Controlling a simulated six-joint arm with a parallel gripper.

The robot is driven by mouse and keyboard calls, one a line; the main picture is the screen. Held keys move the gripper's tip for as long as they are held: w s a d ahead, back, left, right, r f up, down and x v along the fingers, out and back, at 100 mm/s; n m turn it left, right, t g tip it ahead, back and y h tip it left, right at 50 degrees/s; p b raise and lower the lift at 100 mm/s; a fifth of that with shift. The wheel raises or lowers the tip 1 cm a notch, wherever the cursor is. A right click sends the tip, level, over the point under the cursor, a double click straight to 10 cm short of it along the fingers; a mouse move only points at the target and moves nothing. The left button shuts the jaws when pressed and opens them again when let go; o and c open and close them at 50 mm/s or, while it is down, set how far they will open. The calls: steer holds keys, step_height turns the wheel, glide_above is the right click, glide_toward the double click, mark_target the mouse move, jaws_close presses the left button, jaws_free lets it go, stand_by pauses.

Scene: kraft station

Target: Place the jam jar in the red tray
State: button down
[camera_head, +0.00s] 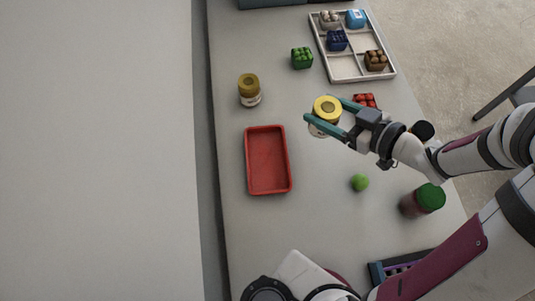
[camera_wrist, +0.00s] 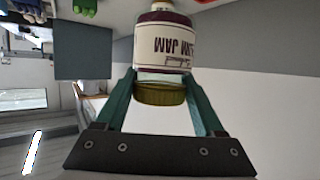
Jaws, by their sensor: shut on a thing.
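The jam jar (camera_head: 326,106) has a yellow lid and is held between the two teal fingers of my gripper (camera_head: 318,108).
A second yellow-lidded jar (camera_head: 249,90) stands above the tray. A green crate (camera_head: 302,58), a divided white tray (camera_head: 345,76) with several small crates, a red crate (camera_head: 365,100), a green ball (camera_head: 359,182) and a green-lidded jar (camera_head: 428,198) stand around. Table between jar and tray is clear.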

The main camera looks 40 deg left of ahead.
steer(key=s+d+f+n+g, duration=0.2)
steer(key=s+n+g, duration=0.1)
steer(key=s, duration=0.2)
glide_above(267, 161)
steer(key=shift+a+f, duration=0.1)
steer(key=shift+f, duration=5)
steer(key=shift+f, duration=0.1)
jaws_free()
